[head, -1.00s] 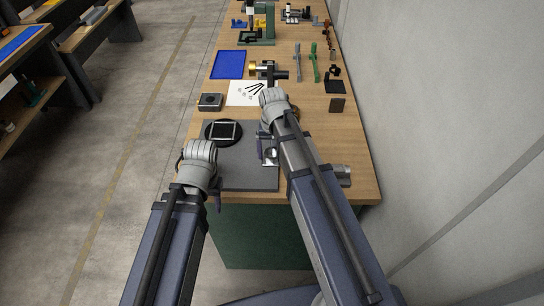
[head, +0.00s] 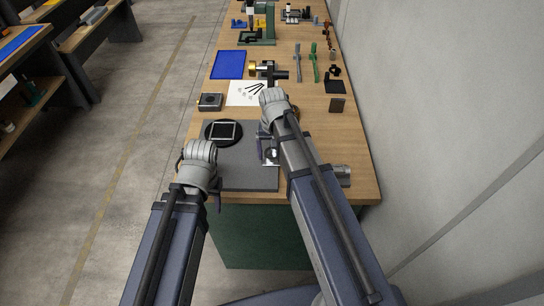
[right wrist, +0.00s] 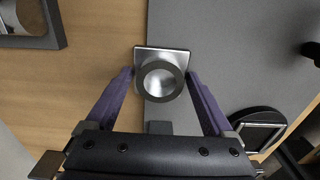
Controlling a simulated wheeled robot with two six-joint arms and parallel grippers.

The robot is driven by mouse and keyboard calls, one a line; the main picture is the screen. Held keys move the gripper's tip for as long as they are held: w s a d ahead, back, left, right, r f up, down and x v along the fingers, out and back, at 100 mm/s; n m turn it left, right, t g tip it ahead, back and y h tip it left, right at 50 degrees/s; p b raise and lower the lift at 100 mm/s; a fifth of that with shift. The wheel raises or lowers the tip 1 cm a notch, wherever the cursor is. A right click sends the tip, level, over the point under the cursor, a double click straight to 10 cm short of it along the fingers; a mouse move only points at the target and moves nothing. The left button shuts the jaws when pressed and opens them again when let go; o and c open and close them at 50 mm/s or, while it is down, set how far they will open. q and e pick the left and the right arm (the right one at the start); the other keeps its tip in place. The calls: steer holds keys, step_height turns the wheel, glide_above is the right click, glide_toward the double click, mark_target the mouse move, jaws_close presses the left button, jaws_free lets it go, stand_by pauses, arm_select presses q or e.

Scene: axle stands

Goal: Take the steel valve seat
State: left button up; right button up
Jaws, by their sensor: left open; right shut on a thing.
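The steel valve seat (right wrist: 160,78) shows in the right wrist view as a shiny square plate with a round, grey-rimmed cup. In the head view only a bright part of it shows (head: 271,154), partly hidden by my right arm. My right gripper (right wrist: 160,76) is shut on it, one purple finger on each side. The piece is low over or on the edge of the grey mat; I cannot tell whether it touches. My left gripper (head: 202,180) is open near the mat's left front edge, its fingers mostly hidden by its wrist.
The grey mat (head: 250,180) covers the near end of the wooden bench. A black round base with a square frame (head: 223,132) stands at its back left. A steel block (head: 210,102), a blue tray (head: 228,65) and a steel part (head: 343,175) stand around. The wall is at the right.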

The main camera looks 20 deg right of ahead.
jaws_close()
steer(key=shift+r+p, duration=3.3)
